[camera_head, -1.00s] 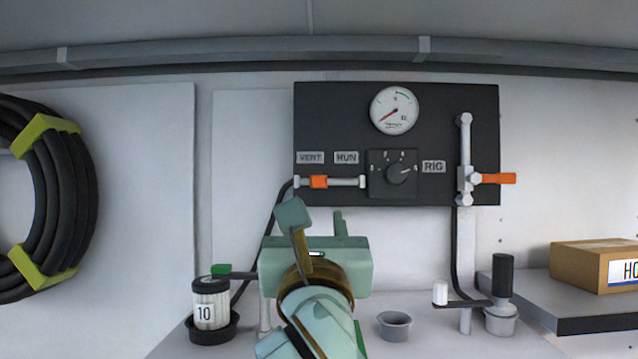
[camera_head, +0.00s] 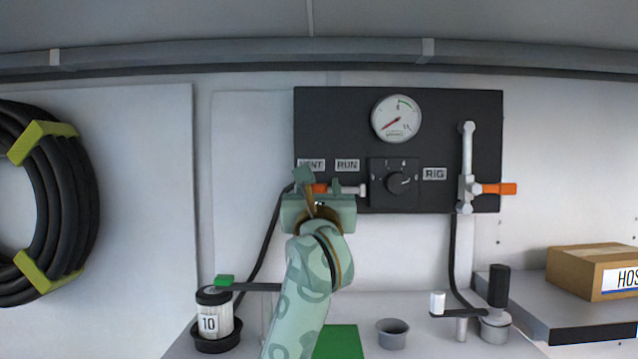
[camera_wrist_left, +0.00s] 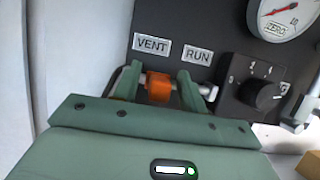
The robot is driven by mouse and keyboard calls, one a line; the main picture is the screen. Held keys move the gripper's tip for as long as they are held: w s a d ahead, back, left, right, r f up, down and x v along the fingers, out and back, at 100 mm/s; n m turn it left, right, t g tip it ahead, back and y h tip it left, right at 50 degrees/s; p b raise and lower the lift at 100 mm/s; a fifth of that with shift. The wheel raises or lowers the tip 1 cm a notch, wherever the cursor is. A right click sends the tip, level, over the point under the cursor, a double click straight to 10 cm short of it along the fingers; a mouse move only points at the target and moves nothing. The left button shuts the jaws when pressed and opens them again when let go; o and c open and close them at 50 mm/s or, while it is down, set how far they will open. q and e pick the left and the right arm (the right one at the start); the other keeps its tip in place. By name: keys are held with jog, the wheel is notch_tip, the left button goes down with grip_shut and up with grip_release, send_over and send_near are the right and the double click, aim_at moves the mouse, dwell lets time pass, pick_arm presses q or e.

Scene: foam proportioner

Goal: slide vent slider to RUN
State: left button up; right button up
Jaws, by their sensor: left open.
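The orange vent slider (camera_head: 320,187) sits on a pale horizontal rail on the black panel, towards the VENT end. My left gripper (camera_head: 320,183) is at the rail in the head view, partly covering it. In the left wrist view the slider (camera_wrist_left: 159,86) lies between the two open green fingers (camera_wrist_left: 158,86), with one finger on each side. A small gap seems to show beside it; contact cannot be told. The VENT label (camera_wrist_left: 151,44) and RUN label (camera_wrist_left: 198,55) are above the rail, RUN to the right. My right gripper is not in view.
A black rotary knob (camera_head: 398,183) is just right of the rail, below a round gauge (camera_head: 396,118). An orange-handled valve (camera_head: 492,188) is further right. A jar marked 10 (camera_head: 213,315) and a grey cup (camera_head: 392,333) stand on the bench below.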

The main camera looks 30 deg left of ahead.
aim_at(346, 175)
pick_arm(q)
grip_shut()
jog(key=w+d, duration=0.1)
jog(key=d, duration=0.2)
jog(key=w+d, duration=0.1)
jog(key=shift+w+d+b, duration=0.15)
jog(key=shift+w+b, duration=0.2)
jog(key=shift+b, duration=0.05)
grip_release()
jog(key=shift+d, duration=0.15)
jog(key=b+v, duration=0.6)
jog(key=v, duration=1)
jog(key=shift+d+b, duration=0.35)
jog(key=shift+b, duration=0.05)
